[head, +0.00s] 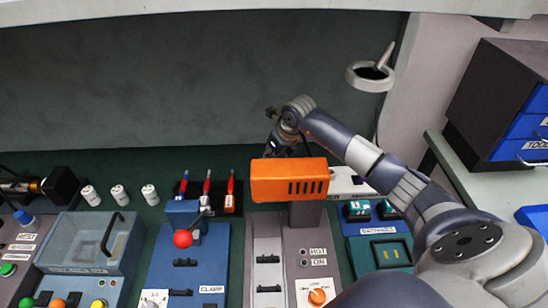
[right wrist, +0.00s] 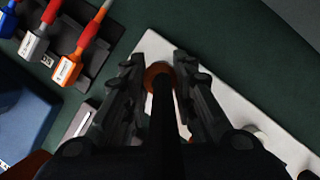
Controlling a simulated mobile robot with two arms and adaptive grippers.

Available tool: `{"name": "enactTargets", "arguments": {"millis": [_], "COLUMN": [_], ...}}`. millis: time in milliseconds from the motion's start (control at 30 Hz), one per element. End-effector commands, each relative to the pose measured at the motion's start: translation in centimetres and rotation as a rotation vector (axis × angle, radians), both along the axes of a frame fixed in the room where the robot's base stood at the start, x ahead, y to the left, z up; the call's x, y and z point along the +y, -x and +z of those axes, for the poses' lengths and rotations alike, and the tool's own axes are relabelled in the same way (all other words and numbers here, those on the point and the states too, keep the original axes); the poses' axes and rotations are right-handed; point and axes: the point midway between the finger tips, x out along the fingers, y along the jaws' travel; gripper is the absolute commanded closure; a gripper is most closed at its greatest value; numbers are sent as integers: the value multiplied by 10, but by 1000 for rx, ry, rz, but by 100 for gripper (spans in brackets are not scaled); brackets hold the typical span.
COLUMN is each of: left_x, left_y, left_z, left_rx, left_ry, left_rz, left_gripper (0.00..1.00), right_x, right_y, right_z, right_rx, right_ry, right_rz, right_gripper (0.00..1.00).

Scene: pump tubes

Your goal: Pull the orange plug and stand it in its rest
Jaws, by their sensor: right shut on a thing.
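My right gripper (head: 285,147) is behind the orange box on the bench in the head view, so its fingertips are partly hidden. In the right wrist view my right gripper (right wrist: 163,68) is closed around the orange plug (right wrist: 157,71), which shows as a rounded orange edge between the fingers. A black cable or stem runs from it toward the camera. A white strip (right wrist: 240,107) lies below the fingers; its right part also shows in the head view (head: 345,182). I cannot tell whether the plug touches it. I cannot make out the plug's rest. My left gripper is out of view.
The orange slotted box (head: 290,180) stands in front of my right gripper. Red-handled tools (head: 207,186) stand in a black rack to its left. A red-knobbed clamp (head: 183,239), a clear-lidded box (head: 85,243) and white cylinders (head: 119,194) stand farther left. Green bench shows behind them.

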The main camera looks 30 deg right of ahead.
Motion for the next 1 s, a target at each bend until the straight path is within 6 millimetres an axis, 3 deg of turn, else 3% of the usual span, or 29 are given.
{"name": "enactTargets", "arguments": {"millis": [1000], "left_x": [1], "left_y": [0], "left_z": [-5], "left_rx": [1], "left_ry": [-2], "left_rz": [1], "left_gripper": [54], "right_x": [0], "right_y": [0], "right_z": [0], "right_rx": [-1], "right_ry": [0], "right_rz": [1], "right_gripper": [100]}}
